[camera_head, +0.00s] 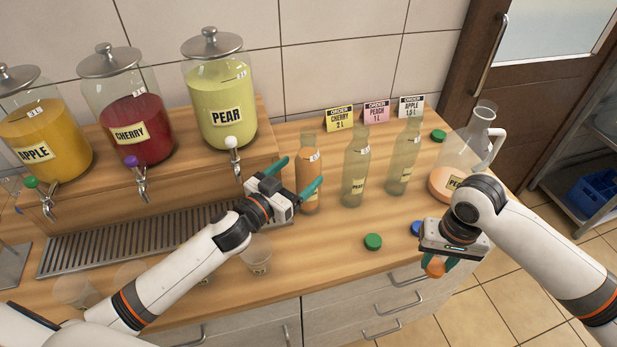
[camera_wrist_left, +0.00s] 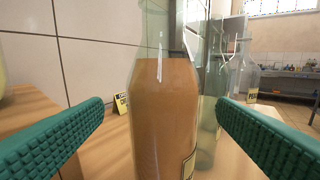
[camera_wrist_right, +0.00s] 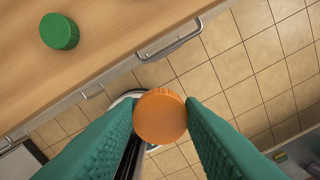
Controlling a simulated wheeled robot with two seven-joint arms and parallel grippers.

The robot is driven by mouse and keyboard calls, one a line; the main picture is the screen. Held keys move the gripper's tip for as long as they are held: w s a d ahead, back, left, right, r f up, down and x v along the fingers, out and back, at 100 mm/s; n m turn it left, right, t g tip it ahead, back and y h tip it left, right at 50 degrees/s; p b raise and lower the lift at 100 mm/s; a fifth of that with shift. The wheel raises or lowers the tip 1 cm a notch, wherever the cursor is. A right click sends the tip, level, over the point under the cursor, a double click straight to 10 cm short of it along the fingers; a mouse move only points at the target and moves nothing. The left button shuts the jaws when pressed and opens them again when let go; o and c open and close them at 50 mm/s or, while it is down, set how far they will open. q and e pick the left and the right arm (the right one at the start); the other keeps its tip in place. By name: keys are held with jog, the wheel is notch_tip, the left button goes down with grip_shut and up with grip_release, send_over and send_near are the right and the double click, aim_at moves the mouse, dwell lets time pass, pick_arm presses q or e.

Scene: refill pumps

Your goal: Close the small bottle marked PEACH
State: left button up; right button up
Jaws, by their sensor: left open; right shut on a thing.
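The small bottle with peach-orange liquid (camera_head: 310,172) stands upright and uncapped on the counter; its label is mostly hidden in the head view. In the left wrist view the bottle (camera_wrist_left: 165,115) stands between the fingers, its label only partly showing at the edge. My left gripper (camera_head: 303,172) is open around it, with gaps on both sides. My right gripper (camera_head: 436,264) is shut on an orange cap (camera_wrist_right: 160,116), held over the counter's front edge, well right of the bottle.
Two empty small bottles (camera_head: 355,175) (camera_head: 403,165) stand to the right, then a pitcher (camera_head: 446,178). Loose caps lie on the counter: green (camera_head: 373,241), blue (camera_head: 417,228) and another green (camera_head: 438,135). Dispensers, including one marked PEAR (camera_head: 222,100), stand at the left; order cards (camera_head: 376,112) stand behind.

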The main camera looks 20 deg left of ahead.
pick_arm(q)
jog(key=shift+w+d, duration=0.1)
jog(key=shift+w, duration=0.15)
jog(key=shift+w, duration=0.1)
pick_arm(e)
jog(key=shift+r, duration=0.1)
pick_arm(q)
jog(key=shift+w+d+p, duration=0.15)
jog(key=shift+w+p, duration=0.15)
pick_arm(e)
jog(key=shift+r, duration=0.3)
pick_arm(q)
jog(key=p+x, duration=0.1)
jog(key=x, duration=0.2)
jog(key=shift+w+d+f, duration=0.15)
jog(key=shift+f, duration=0.05)
pick_arm(e)
jog(key=shift+r, duration=0.55)
pick_arm(q)
jog(key=shift+w+d+f, duration=0.1)
jog(key=shift+w+d, duration=0.1)
jog(key=shift+w, duration=0.25)
jog(key=shift+c, duration=0.4)
